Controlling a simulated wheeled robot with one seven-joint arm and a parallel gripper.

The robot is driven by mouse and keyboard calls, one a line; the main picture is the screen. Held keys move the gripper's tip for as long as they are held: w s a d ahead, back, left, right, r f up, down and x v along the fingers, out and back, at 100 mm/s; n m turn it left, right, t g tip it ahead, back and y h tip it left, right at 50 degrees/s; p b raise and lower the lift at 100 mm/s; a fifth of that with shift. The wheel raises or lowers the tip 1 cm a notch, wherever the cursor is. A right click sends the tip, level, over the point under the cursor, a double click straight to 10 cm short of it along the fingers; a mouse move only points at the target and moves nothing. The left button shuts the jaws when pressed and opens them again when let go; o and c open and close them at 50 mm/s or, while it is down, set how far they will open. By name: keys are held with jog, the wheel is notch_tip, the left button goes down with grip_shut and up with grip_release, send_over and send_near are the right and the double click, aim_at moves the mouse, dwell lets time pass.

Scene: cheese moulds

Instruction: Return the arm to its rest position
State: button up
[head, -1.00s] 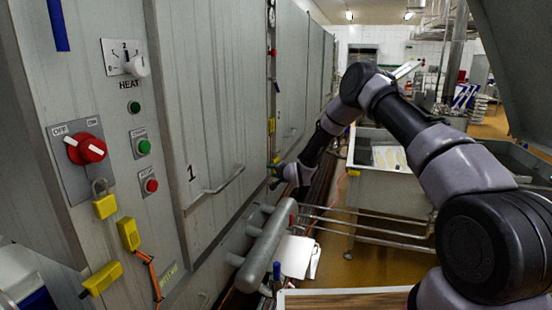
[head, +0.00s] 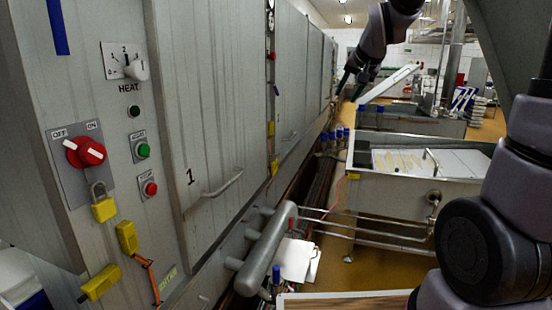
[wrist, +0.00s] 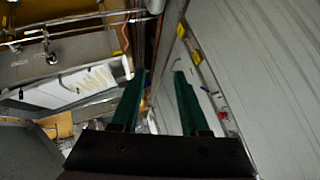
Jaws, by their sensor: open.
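My gripper (head: 350,86) is raised in the upper middle of the head view, with its fingers pointing down and away from the cabinet controls. It is open and empty, and it touches nothing that I can see. In the wrist view its two green fingers (wrist: 158,90) stand apart with a clear gap between them. My arm comes in from the right side of the head view, and part of it is cut off by the top edge.
A grey cabinet wall with a door handle (head: 222,184), red switch (head: 85,152) and yellow padlock (head: 103,203) fills the left. A metal vat (head: 390,205) stands at right. A thick grey pipe (head: 268,248) runs low in front. The wooden-topped surface (head: 345,301) is at bottom.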

jog(key=s+d, duration=0.2)
jog(key=s, duration=1)
jog(key=s+d+g, duration=0.1)
jog(key=s+d, duration=0.1)
jog(key=s, duration=1.1)
jog(key=shift+d+r+n+g, duration=0.15)
jog(key=shift+r+n+g, duration=0.15)
jog(key=shift+r, duration=0.05)
